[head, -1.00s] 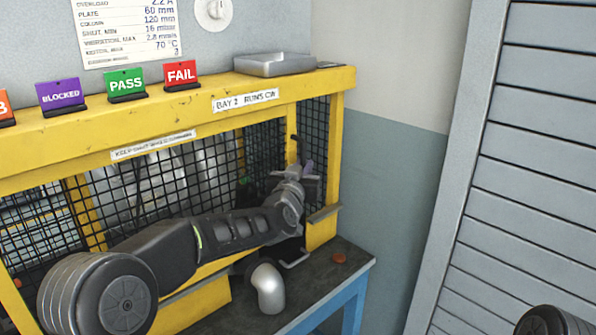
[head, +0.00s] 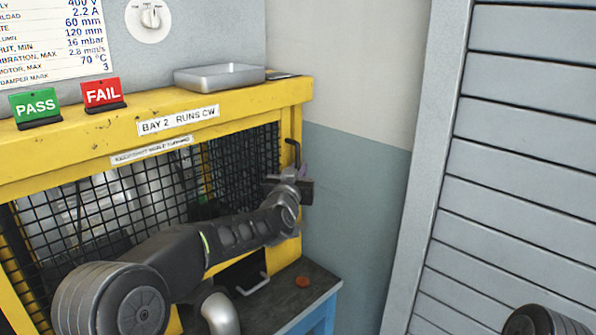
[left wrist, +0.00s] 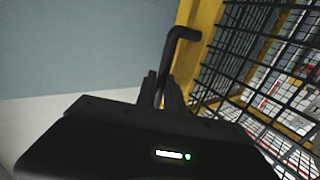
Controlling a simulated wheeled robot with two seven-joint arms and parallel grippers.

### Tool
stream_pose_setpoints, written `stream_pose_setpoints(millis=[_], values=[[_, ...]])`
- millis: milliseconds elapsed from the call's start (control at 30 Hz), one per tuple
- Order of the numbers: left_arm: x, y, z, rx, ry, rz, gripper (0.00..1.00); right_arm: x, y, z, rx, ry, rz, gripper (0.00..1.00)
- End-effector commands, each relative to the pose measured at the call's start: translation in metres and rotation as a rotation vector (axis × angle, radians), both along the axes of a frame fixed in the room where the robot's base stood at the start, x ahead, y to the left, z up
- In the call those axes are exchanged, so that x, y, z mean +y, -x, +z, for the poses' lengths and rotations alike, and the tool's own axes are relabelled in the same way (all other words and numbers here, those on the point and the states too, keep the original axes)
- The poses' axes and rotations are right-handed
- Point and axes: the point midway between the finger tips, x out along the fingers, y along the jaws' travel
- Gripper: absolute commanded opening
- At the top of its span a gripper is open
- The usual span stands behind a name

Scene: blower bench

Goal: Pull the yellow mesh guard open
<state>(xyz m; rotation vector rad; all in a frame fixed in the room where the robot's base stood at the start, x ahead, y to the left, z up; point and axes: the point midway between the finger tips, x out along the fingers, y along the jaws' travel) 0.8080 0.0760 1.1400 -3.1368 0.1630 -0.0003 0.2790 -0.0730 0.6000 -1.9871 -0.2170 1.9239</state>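The yellow mesh guard (head: 135,192) is a black wire mesh panel in the front of the yellow bench frame, with a white label along its top. Its black bent handle (head: 292,146) stands at its right end. My left gripper (head: 291,182) is at this handle. In the left wrist view, the handle (left wrist: 172,55) runs down between my two left fingertips (left wrist: 163,92), which are close together on it. The yellow edge and mesh show to its right there. My right gripper is not in view.
A grey tray (head: 220,77) sits on top of the yellow frame (head: 285,95). A silver pipe elbow (head: 221,312) and a reddish-brown knob (head: 302,282) are on the bench below my left arm. A blue-grey wall (head: 350,195) and a slatted shutter (head: 520,180) stand to the right.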

Motion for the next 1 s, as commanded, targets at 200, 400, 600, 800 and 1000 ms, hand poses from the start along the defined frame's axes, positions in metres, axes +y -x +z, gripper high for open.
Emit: stream_pose_setpoints(millis=[200,400,600,800,1000], values=[[0.000,0.000,-0.001,0.001,0.001,0.000,0.21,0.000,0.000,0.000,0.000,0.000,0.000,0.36],[0.000,0.001,-0.001,0.001,0.001,0.000,0.21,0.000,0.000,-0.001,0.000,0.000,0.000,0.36],[0.002,0.018,-0.001,0.000,0.001,0.000,0.21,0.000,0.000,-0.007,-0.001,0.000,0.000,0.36],[0.005,0.050,-0.001,-0.001,0.002,-0.001,0.21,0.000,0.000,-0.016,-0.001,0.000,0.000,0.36],[0.007,0.074,-0.001,0.000,0.001,-0.001,0.21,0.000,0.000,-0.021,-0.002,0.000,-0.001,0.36]])
